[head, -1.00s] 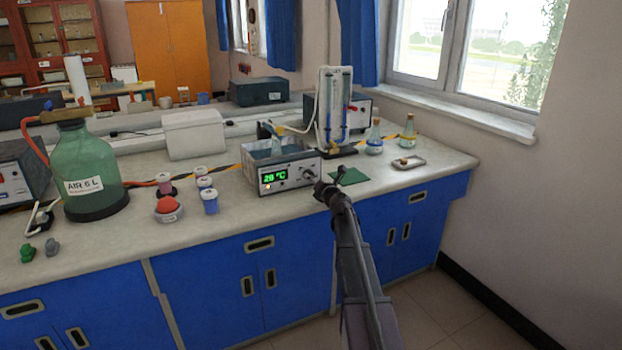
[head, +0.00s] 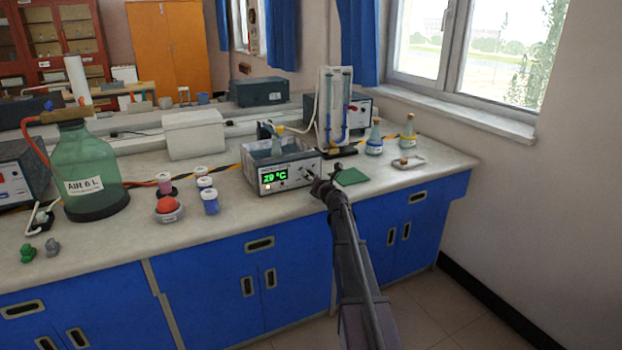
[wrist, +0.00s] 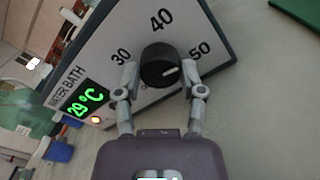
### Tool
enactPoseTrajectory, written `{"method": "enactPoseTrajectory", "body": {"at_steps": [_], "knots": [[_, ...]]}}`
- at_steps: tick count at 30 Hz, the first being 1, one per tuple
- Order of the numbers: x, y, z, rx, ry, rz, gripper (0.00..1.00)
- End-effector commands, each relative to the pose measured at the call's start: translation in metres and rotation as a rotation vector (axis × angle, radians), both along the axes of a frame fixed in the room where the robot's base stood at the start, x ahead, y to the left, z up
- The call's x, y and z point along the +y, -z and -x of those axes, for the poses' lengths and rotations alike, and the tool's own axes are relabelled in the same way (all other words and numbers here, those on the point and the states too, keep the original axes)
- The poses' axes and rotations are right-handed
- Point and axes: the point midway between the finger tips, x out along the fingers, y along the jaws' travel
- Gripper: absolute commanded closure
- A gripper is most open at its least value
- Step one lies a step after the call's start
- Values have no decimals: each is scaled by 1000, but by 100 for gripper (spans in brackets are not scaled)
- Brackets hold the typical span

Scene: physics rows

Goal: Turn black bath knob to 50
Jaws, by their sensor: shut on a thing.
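The water bath (head: 287,180) is a grey box with a white front panel and a green display reading about 29 °C. Its black knob (wrist: 160,66) shows in the wrist view, with the figures 30, 40 and 50 around it. A short white mark on the knob lies right of its centre, towards the right finger and slightly below the 50. My gripper (wrist: 160,74) is shut on the knob, one finger at each side. In the head view my gripper (head: 315,182) reaches the panel's right end and hides most of the knob.
A green mat (head: 348,177) lies right of the bath. A small tray (head: 408,164) and two small bottles stand further right. Several lidded jars and a red-topped item (head: 168,206) stand to the left. A glass-tube stand (head: 335,110) rises behind.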

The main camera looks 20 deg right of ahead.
Motion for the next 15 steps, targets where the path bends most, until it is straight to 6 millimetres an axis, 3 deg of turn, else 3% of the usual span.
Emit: {"method": "enactPoseTrajectory", "body": {"at_steps": [7,15], "knots": [[0,0,-1,1,1,-41,96],[0,0,-2,6,1,-209,96]]}}
